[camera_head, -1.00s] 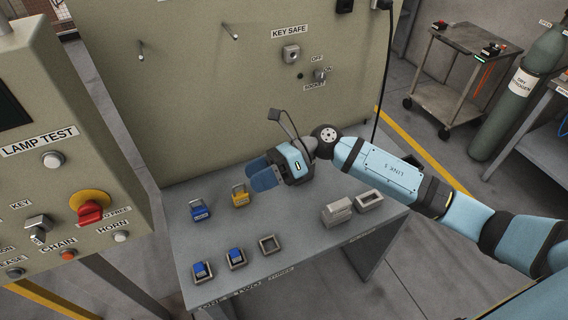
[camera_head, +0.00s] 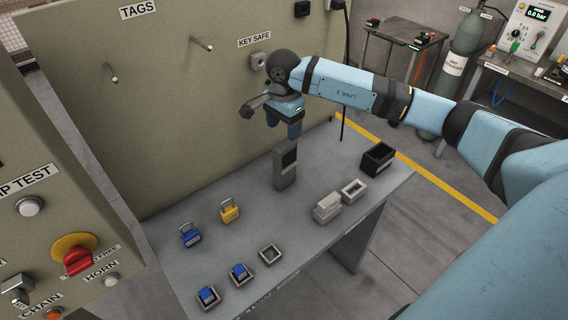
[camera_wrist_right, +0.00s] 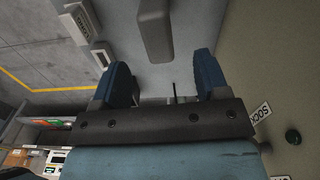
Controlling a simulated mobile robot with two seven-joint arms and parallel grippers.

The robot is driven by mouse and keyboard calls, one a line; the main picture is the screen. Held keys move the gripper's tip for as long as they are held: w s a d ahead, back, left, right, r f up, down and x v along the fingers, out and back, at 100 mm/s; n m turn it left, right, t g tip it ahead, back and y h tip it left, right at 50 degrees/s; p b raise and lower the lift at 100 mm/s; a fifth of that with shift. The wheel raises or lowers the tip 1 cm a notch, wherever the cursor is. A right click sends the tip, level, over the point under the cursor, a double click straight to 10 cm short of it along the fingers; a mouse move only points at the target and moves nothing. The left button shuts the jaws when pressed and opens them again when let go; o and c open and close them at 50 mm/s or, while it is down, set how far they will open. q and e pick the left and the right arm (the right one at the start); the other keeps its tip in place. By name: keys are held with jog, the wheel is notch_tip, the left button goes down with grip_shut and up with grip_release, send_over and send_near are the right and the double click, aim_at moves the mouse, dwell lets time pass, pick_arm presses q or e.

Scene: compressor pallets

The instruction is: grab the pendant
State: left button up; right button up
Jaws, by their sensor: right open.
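The likely pendant (camera_head: 286,168) is a grey upright block with a dark panel on its upper part, standing on the grey table (camera_head: 210,260) near the wall. It also shows in the right wrist view (camera_wrist_right: 155,32), beyond and between the fingertips. My right gripper (camera_head: 284,128) points down just above it in the head view, with blue fingers. In the right wrist view the fingers (camera_wrist_right: 161,75) are spread apart with nothing between them. The gripper looks apart from the block. My left gripper is not in view.
Blue (camera_head: 189,236) and yellow (camera_head: 229,211) padlocks lie left on the table. Small square holders line its front; a pale block (camera_head: 327,207), pale frame (camera_head: 353,191) and black open box (camera_head: 378,159) are at right. The panel wall (camera_head: 170,110) rises close behind.

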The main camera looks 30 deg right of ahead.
aim_at(285, 143)
notch_tip(285, 143, down, 3)
jog(key=shift+a+r, duration=0.1)
jog(key=f+p, duration=0.1)
jog(key=f, duration=0.3)
jog(key=shift+s+d+f+p, duration=0.1)
jog(key=shift+s+d+p, duration=0.1)
jog(key=shift+p, duration=0.2)
jog(key=shift+f, duration=0.6)
grip_shut()
